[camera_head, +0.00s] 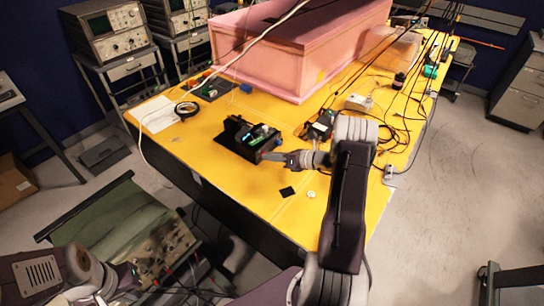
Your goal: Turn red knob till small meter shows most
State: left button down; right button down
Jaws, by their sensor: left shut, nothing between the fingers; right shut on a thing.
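A black device (236,131) stands on the yellow table (215,180), with small rounded pale and greenish parts (262,131) on its top. One of these may be the small meter, but its reading is too small to make out. My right gripper (267,156) reaches in from the right and is shut at the front right corner of the device. The red knob cannot be made out; it seems to be hidden between the fingertips. My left gripper (130,274) is low at the left, shut and empty, away from the table and over the green-grey cart.
A large pink foam box (290,45) fills the back of the table. A black tape roll (186,109) lies at the left. Small boxes and cables (357,102) lie to the right. A black square (287,191) and a white piece (311,194) lie in front.

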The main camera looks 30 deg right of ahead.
jog(key=c, duration=1.3)
grip_release()
jog(key=shift+o, duration=0.2)
jog(key=v, duration=0.9)
jog(key=shift+b, duration=0.4)
